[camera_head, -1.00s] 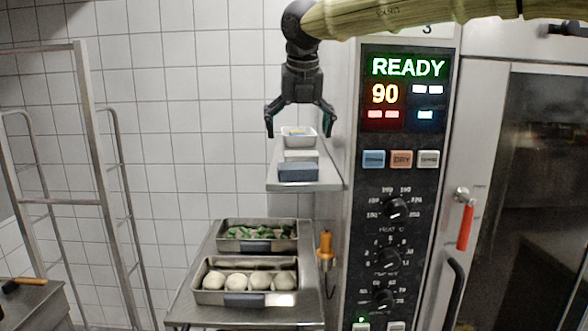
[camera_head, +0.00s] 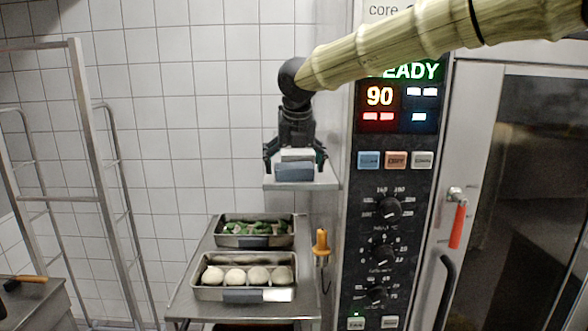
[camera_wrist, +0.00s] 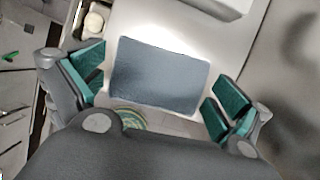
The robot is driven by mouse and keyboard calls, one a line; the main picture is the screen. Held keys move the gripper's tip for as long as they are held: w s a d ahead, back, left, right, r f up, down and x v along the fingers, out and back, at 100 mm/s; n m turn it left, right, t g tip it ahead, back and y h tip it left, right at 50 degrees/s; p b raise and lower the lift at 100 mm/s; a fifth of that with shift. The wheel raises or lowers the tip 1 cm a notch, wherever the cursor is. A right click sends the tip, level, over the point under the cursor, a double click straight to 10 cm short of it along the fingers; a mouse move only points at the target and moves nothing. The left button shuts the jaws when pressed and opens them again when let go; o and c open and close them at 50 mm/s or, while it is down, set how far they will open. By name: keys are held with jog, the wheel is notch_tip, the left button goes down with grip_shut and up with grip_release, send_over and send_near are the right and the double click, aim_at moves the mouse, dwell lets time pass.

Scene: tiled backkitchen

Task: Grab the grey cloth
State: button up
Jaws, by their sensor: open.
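The grey cloth (camera_head: 294,173), blue-grey and folded into a flat block, lies near the front of the small wall shelf (camera_head: 290,187). In the wrist view the cloth (camera_wrist: 158,75) shows as a blue-grey rectangle between the two fingers, with a gap on each side. My gripper (camera_head: 295,163) is open and points down over the shelf, its fingers to either side of the cloth; it also shows in the wrist view (camera_wrist: 160,85). I cannot tell whether the fingertips reach down to the cloth's height.
A pale block (camera_head: 298,154) shows just behind the cloth. The oven control panel (camera_head: 388,230) stands close on the right. Below are a tray of dough balls (camera_head: 243,293), a tray of greens (camera_head: 252,241) and an orange-handled tool (camera_head: 321,243). A rack (camera_head: 85,150) stands left.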

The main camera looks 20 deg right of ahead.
jog(key=shift+s, duration=0.1)
jog(key=c, duration=0.8)
jog(key=shift+r, duration=0.1)
